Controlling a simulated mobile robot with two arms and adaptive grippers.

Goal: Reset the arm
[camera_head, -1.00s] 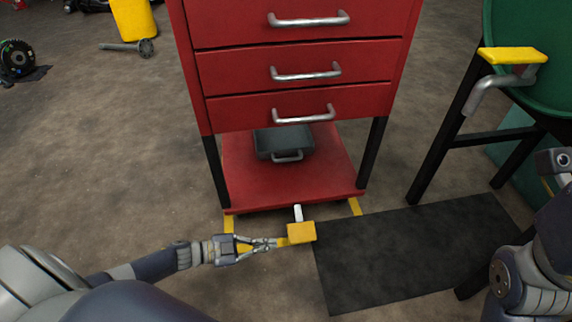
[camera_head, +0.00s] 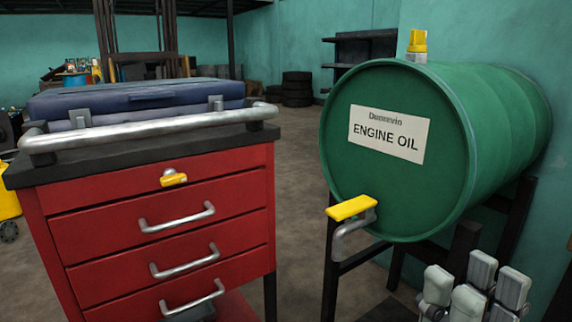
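My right gripper (camera_head: 474,287) shows at the bottom right, as a cluster of grey finger segments pointing up, cut by the frame's lower edge. It is in front of the green oil drum's stand. I cannot tell whether its fingertips are apart or closed. I see nothing held in it. My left gripper and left arm are not in view.
A red tool cabinet (camera_head: 160,226) stands at the left with a blue case (camera_head: 135,97) on top, behind a grey rail. A green engine oil drum (camera_head: 400,190) with a yellow-handled tap (camera_head: 351,207) lies on a black stand at the right. Floor (camera_head: 300,185) shows between them.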

